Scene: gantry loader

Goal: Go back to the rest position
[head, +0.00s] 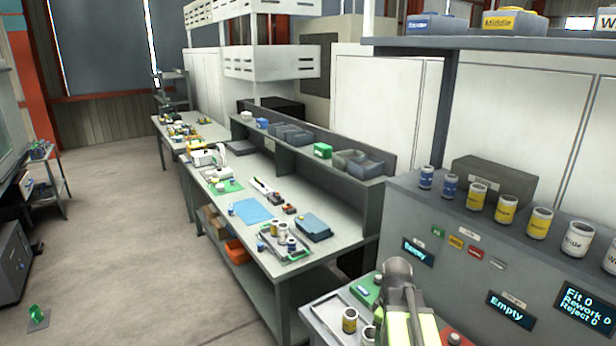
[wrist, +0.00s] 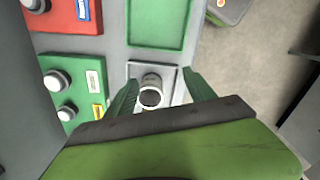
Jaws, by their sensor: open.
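My gripper (wrist: 160,90) is open in the wrist view, its two green fingers spread apart. In the head view my arm reaches over the near bench at the bottom right, and the fingertips are hidden there.
A green tray (wrist: 157,22) and a red panel (wrist: 67,14) lie near the plate. A yellow-labelled can (head: 349,320) stands left of my arm. Labelled cans (head: 507,209) line the shelf at right.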

